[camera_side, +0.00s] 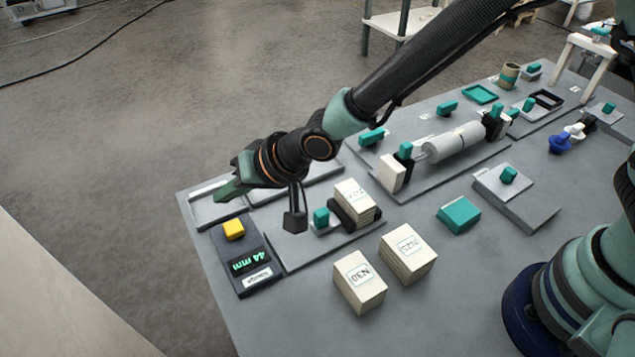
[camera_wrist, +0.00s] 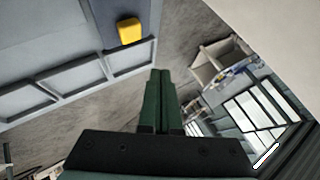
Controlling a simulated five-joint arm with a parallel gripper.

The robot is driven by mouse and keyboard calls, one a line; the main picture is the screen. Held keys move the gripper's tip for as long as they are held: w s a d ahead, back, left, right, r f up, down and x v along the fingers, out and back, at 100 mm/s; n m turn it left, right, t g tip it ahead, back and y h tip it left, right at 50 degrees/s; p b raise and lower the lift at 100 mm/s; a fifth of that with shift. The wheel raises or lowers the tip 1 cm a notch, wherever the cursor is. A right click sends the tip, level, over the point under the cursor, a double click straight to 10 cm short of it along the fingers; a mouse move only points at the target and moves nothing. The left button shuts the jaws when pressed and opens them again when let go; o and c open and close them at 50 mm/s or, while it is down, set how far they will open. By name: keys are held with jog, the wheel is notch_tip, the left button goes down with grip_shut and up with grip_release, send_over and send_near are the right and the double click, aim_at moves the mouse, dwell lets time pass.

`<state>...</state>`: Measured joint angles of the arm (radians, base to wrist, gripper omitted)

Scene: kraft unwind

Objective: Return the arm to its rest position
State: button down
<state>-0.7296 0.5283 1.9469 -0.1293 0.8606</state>
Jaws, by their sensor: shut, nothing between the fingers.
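My gripper (camera_side: 233,187) is shut and empty in the side view. Its green fingers hang above the far left corner of the grey work table (camera_side: 430,310), over the shallow tray (camera_side: 206,210). In the wrist view the closed fingers (camera_wrist: 157,100) point out past the table edge toward the floor. My arm reaches across from the upper right, stretched out over the table. The arm hides part of the trays behind the gripper.
A dark meter with a yellow button (camera_side: 233,229) stands just below the gripper. Cream paper stacks (camera_side: 360,280) stand near the table middle. A white roll (camera_side: 455,142) lies on a grey plate at the back. Open floor (camera_side: 120,150) lies to the left.

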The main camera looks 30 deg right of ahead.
jog(key=d+r+h, duration=0.2)
jog(key=d+r, duration=0.4)
jog(key=d, duration=0.5)
jog(key=d+r+h, duration=0.2)
jog(key=d+r, duration=0.4)
jog(key=d, duration=0.4)
jog(key=s+d+r+n+g+h, duration=0.1)
jog(key=s+d+r+h, duration=0.1)
jog(key=s+d, duration=1)
jog(key=d, duration=0.3)
jog(key=shift+s+d+r, duration=0.3)
jog(key=shift+d+r, duration=0.05)
